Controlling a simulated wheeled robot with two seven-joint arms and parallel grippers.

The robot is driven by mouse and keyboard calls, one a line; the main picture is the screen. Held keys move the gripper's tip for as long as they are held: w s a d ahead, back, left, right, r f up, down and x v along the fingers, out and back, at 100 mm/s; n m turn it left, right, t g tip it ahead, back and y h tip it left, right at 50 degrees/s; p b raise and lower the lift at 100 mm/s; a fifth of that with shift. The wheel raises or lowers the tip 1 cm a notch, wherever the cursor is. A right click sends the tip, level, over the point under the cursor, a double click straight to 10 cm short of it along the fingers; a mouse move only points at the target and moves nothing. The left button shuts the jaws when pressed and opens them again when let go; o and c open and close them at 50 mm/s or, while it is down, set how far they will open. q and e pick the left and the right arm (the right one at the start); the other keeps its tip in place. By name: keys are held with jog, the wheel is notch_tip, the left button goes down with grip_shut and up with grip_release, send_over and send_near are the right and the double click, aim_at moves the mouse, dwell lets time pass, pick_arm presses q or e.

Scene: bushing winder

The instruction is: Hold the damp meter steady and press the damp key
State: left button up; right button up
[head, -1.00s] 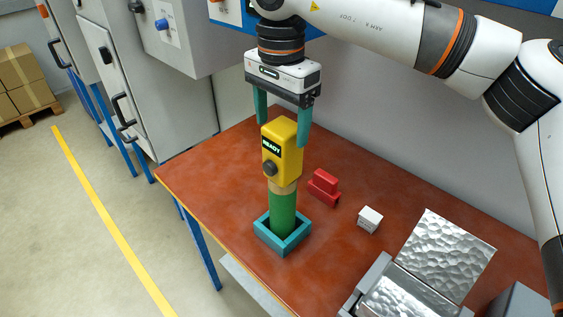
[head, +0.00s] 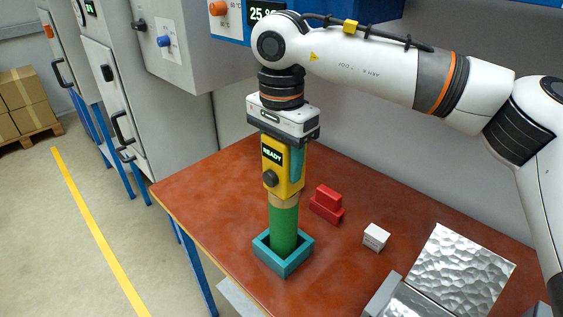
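The damp meter (head: 285,186) is a yellow box with a dark screen reading "READY" and a round dark knob or key (head: 270,178) on its front face. It stands upright on a tan collar (head: 284,201) atop a green cylinder (head: 284,229). The cylinder stands in a square teal holder (head: 287,264) on the table. My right gripper (head: 287,162) points down over the meter's top. One teal finger lies against the meter's right side; the other is hidden behind the meter. The gripper looks shut on the meter. My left gripper is out of view.
The red-brown table (head: 225,190) also holds a red stepped block (head: 327,204), a small white box (head: 374,237) and a dimpled metal panel (head: 463,268) at the lower right. Grey cabinets (head: 160,110) stand behind to the left. The table's left front part is clear.

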jog(key=shift+c, duration=1.4)
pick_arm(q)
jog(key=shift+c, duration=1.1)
pick_arm(e)
jog(key=shift+c, duration=0.4)
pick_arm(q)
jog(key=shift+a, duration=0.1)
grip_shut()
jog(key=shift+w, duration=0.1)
